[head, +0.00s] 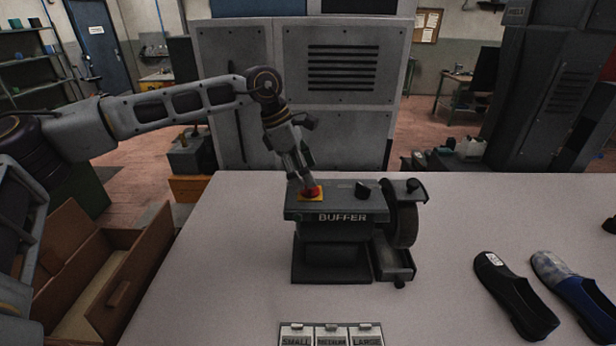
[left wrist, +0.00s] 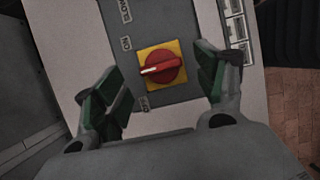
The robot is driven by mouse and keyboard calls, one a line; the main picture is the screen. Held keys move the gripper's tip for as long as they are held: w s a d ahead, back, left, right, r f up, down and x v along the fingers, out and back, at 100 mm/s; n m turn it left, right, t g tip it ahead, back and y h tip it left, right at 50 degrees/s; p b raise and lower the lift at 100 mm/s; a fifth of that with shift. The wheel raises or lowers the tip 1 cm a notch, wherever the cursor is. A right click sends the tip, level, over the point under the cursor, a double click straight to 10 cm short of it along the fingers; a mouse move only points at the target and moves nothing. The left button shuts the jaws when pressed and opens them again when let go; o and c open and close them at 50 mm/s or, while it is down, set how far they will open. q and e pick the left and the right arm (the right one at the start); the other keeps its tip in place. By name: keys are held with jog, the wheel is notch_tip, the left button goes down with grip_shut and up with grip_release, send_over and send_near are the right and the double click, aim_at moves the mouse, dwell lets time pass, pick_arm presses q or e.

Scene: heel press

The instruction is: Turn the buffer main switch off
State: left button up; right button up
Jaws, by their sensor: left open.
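The buffer (head: 334,232) stands on the table, a dark grey machine with a wheel (head: 403,222) on its right side. Its main switch (head: 311,192) is a red knob on a yellow plate at the left of the top panel. My right gripper is in neither view.
Trays labelled SMALL, MEDIUM and LARGE (head: 331,335) lie at the table's front. Two shoes (head: 508,290) (head: 572,285) lie at the right. The table (head: 220,260) is clear left of the buffer.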

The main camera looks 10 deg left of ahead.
pick_arm(q)
jog(key=shift+x, duration=1.45)
jog(key=c, duration=1)
